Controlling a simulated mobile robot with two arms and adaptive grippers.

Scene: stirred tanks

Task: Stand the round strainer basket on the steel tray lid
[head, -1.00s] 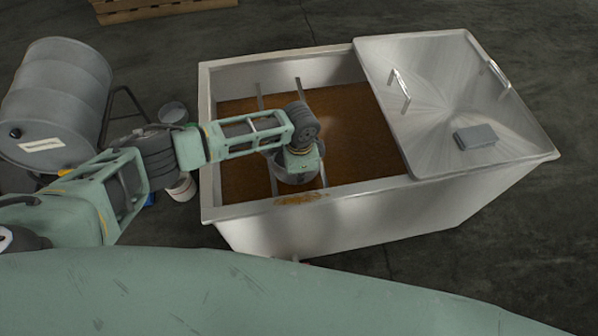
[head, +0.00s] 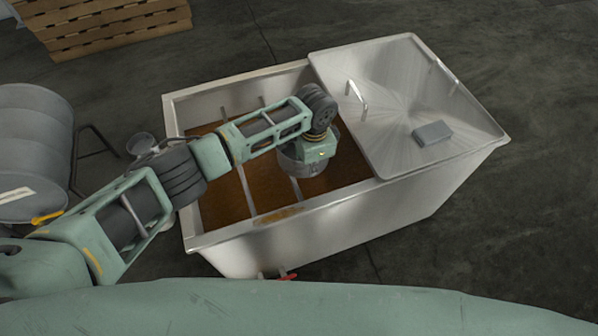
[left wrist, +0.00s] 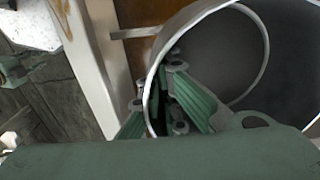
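The round strainer basket (head: 292,163) is a grey metal bowl with a raised rim, partly hidden by my left gripper in the head view. It hangs over the open part of the tank, right of the support bars. My left gripper (head: 312,163) is above it; in the left wrist view its fingers (left wrist: 160,105) straddle the basket's rim (left wrist: 152,85) and are shut on it. The steel tray lid (head: 390,80) lies over the right part of the tank. My right gripper is not in view.
The pale tank (head: 350,215) holds brown content (head: 222,200) crossed by two bars (head: 243,185). A grey block (head: 432,133) lies on the lid's right part, and a handle (head: 358,97) stands near its left edge. Drums (head: 30,140) and a pallet (head: 105,25) are left.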

